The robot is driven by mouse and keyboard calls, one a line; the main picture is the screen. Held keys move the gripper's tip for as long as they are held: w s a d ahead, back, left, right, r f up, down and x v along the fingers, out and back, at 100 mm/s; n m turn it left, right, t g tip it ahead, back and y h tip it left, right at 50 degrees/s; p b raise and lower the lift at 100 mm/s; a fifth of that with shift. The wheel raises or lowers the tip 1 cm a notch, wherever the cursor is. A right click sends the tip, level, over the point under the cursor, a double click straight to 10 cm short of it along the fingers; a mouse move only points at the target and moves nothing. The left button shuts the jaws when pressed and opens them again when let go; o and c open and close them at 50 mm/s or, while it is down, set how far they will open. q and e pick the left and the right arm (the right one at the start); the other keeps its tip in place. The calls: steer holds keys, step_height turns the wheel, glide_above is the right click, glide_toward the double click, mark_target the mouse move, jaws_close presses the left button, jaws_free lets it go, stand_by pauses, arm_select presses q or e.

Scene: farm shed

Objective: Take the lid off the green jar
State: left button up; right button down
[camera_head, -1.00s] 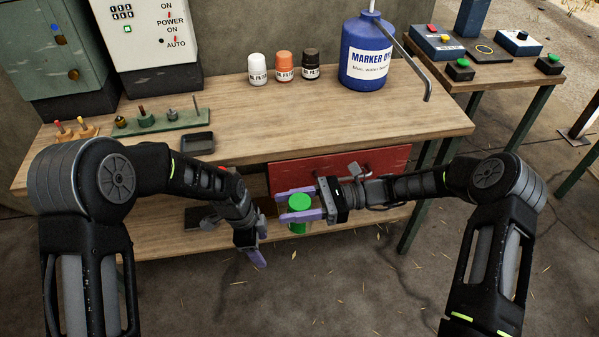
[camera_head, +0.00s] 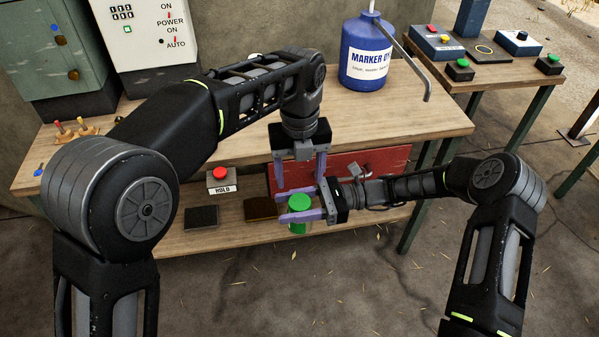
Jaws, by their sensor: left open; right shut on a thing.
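The green jar (camera_head: 298,228) has a bright green lid (camera_head: 299,201) on top and is held upright in front of the bench. My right gripper (camera_head: 296,207) comes in from the right and is shut on the jar, its purple fingers around the upper part. My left gripper (camera_head: 300,178) is above the jar, pointing down and open, with its two purple fingers apart. Its fingertips are just behind and above the lid, in front of the red drawer. I cannot tell whether they touch anything.
The wooden bench (camera_head: 400,121) carries a blue marker dye bottle (camera_head: 366,55) with a spout. A red drawer (camera_head: 385,161) is under the top. The lower shelf (camera_head: 172,240) holds a red HOLD button (camera_head: 219,174) and dark trays. My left arm hides much of the bench top.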

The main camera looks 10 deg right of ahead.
mark_target(300, 202)
arm_select(q)
steer(key=shift+f, duration=0.15)
steer(key=shift+f, duration=3.85)
steer(key=shift+c, duration=0.2)
jaws_close()
steer(key=n, duration=0.3)
steer(key=shift+n, duration=0.3)
steer(key=shift+o, duration=0.7)
jaws_free()
